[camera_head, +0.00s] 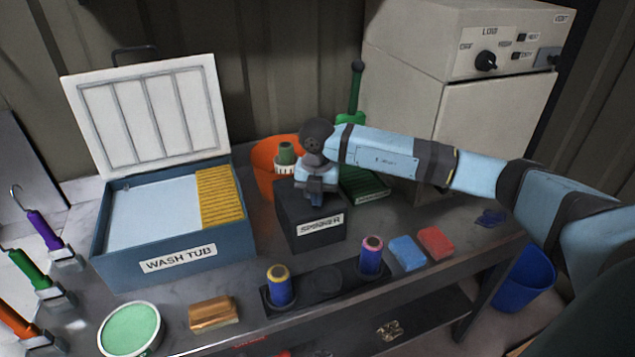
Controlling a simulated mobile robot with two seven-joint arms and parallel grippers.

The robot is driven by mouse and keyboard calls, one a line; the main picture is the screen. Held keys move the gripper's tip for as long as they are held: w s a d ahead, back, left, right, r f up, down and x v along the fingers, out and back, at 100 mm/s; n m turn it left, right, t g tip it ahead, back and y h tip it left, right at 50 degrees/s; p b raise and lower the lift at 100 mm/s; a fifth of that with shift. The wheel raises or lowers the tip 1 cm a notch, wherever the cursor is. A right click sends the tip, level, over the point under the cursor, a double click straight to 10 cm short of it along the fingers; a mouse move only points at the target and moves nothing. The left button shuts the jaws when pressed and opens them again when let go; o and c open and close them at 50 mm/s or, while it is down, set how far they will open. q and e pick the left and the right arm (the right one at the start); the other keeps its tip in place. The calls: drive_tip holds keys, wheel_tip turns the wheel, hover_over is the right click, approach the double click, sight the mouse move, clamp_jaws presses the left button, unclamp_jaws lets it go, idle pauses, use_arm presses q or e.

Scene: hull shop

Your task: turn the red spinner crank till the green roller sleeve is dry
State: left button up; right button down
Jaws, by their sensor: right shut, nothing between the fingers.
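The dark box labelled "SPINNER" (308,228) stands on the bench right of the wash tub. A green sleeve (286,152) stands upright in a white slotted collar (285,169) at the back left of the spinner's top. I cannot tell whether the sleeve is wet or dry. My right gripper (316,197) points down at the top of the spinner box, right of the collar, and is shut with nothing held. The red crank does not show; my gripper and wrist cover that part of the spinner. My left gripper is out of view.
The open wash tub (120,265) stands left. An orange bucket (265,180) is behind the spinner. In front are a dark rack (345,287) with two blue sleeves, and blue (407,252) and red (436,243) blocks. A beige cabinet (492,125) stands behind my right arm.

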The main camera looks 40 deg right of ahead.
drive_tip(key=shift+f+b, duration=0.3)
drive_tip(key=shift+f, duration=0.25)
drive_tip(key=shift+r, duration=0.4)
drive_tip(key=shift+d, duration=0.2)
